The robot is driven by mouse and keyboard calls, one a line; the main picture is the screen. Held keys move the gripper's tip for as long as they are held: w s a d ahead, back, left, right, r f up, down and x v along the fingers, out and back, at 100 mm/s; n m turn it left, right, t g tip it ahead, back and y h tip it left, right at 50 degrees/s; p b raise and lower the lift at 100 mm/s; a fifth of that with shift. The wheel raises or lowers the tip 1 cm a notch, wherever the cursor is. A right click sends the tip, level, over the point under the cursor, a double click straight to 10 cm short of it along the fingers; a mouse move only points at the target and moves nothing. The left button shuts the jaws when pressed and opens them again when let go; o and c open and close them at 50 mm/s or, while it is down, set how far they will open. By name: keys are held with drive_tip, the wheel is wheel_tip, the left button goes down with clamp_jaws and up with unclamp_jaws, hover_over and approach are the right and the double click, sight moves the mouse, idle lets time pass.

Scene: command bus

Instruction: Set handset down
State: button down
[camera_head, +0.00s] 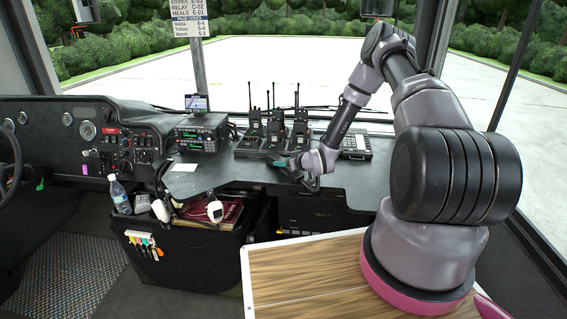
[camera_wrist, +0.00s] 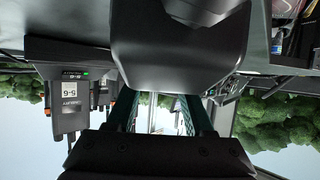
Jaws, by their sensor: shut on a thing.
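My gripper (camera_head: 281,164) is low over the dark dash top, just in front of the handheld radios. In the wrist view its two teal fingers (camera_wrist: 158,112) are shut on a dark, smooth block, which I take to be the handset (camera_wrist: 180,50). The block fills the upper middle of that view. In the head view the held handset is small and dark against the dash, and its outline is hard to tell. I cannot tell whether it touches the dash top (camera_head: 205,183).
Several handheld radios (camera_head: 275,128) stand in chargers behind my gripper. A radio set (camera_head: 203,132) with a small screen (camera_head: 197,103) on top is to their left. A keypad unit (camera_head: 356,145) is at right. A white card (camera_head: 184,168) lies on the dash at left. A bin (camera_head: 190,250) is below.

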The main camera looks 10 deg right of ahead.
drive_tip(key=shift+f, duration=0.1)
drive_tip(key=shift+c, duration=1.4)
unclamp_jaws()
